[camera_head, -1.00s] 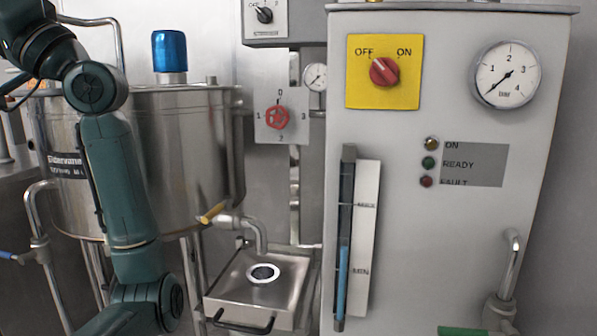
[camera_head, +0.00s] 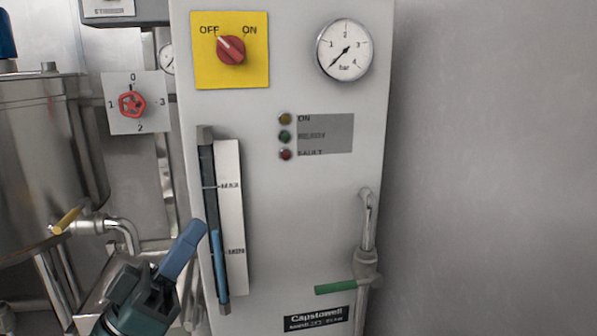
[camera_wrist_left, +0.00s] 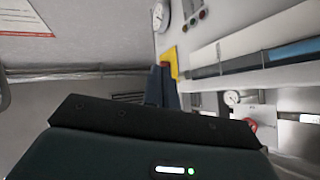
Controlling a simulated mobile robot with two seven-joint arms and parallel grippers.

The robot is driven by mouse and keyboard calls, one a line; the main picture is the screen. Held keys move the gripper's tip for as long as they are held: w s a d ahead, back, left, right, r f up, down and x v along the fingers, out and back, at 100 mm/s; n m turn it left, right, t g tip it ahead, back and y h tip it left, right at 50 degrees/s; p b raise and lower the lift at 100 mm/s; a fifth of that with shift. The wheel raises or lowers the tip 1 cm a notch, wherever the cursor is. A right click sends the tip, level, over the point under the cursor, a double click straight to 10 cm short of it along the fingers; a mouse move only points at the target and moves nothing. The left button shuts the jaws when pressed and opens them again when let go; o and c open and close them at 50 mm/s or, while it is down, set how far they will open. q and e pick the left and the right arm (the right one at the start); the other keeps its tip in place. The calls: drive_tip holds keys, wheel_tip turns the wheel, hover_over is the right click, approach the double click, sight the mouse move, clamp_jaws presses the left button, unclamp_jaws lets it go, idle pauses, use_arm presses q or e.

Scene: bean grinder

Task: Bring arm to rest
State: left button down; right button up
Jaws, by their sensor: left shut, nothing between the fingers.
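My left gripper (camera_head: 192,236) is at the lower left of the head view, its dark blue fingers together and empty, pointing up and to the right. The fingertips appear in front of or beside the lower part of the level gauge (camera_head: 221,255); the gap cannot be judged. In the left wrist view my left gripper's fingers (camera_wrist_left: 161,72) show as a dark block, with the yellow switch plate (camera_wrist_left: 170,57) beyond them. My right gripper is not in view.
The grey cabinet (camera_head: 300,225) bears a red switch (camera_head: 231,50), a pressure gauge (camera_head: 345,49) and a green-handled valve (camera_head: 335,287). A steel vessel (camera_head: 40,150) and yellow-handled tap (camera_head: 66,221) stand left. Bare wall (camera_head: 490,150) lies right.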

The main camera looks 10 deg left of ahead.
use_arm(q)
drive_tip(key=s+d+f+m+g+y, duration=0.2)
drive_tip(key=s+d+f+m, duration=0.25)
drive_tip(key=f, duration=0.35)
drive_tip(key=s+d+f+m+g+y, duration=0.2)
drive_tip(key=s+d+f+m, duration=0.25)
drive_tip(key=f, duration=0.35)
drive_tip(key=a+r+n+g+y+p, duration=0.3)
drive_tip(key=r+p, duration=0.3)
drive_tip(key=p, duration=1.4)
drive_tip(key=s+a+r+n+g+y+p, duration=0.1)
drive_tip(key=a+r+n+g+y+p, duration=0.2)
drive_tip(key=p, duration=1.7)
wheel_tip(320, 180, up, 4)
drive_tip(key=n+y, duration=0.3)
drive_tip(key=shift+f+p, duration=0.2)
drive_tip(key=shift+p, duration=0.1)
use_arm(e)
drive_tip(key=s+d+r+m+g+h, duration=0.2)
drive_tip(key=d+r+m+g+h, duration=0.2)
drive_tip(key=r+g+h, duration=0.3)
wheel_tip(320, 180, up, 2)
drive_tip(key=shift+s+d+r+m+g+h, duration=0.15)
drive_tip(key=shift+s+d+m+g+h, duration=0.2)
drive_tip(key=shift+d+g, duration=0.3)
